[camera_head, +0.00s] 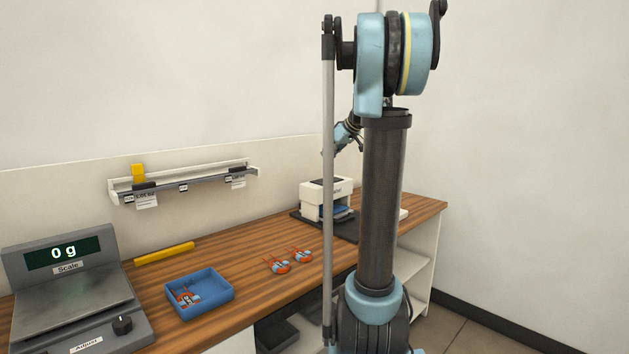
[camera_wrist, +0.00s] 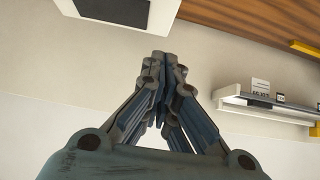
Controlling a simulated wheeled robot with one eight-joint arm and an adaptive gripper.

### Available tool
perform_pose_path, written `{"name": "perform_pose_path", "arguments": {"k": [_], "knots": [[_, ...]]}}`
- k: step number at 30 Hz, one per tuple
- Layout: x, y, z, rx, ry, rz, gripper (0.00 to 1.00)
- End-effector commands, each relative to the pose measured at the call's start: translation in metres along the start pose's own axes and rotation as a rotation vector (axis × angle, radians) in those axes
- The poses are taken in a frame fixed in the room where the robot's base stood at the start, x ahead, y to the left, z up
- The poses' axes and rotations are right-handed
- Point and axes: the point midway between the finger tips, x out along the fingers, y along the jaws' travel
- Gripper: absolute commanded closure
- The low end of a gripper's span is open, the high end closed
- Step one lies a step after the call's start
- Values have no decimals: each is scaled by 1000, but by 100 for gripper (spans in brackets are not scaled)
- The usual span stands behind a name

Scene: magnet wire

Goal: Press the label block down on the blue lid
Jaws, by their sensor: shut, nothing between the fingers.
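A white block-like unit (camera_head: 318,197) with a dark top and a small printed word, partly hidden by my arm, stands at the far end of the bench. A blue part (camera_head: 342,210), which looks like the blue lid, shows low at its front right; I cannot tell whether the two touch. My gripper (camera_head: 343,150) is raised above the unit, partly hidden behind my arm. In the wrist view my gripper (camera_wrist: 165,60) has its fingers together and empty. A white box with a dark panel (camera_wrist: 112,8) is at the top left there, probably the same unit.
A dark mat (camera_head: 346,229) lies under the unit. A rail (camera_head: 185,186) hangs on the wall.

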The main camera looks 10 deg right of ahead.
Motion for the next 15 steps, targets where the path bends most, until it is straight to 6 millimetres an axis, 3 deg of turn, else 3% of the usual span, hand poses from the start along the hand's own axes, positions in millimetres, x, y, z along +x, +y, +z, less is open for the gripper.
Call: {"name": "perform_pose_path", "arguments": {"k": [5,15], "knots": [[10,-1,0,-2,0,-1,100],[66,-1,-1,-2,0,-2,100]]}}
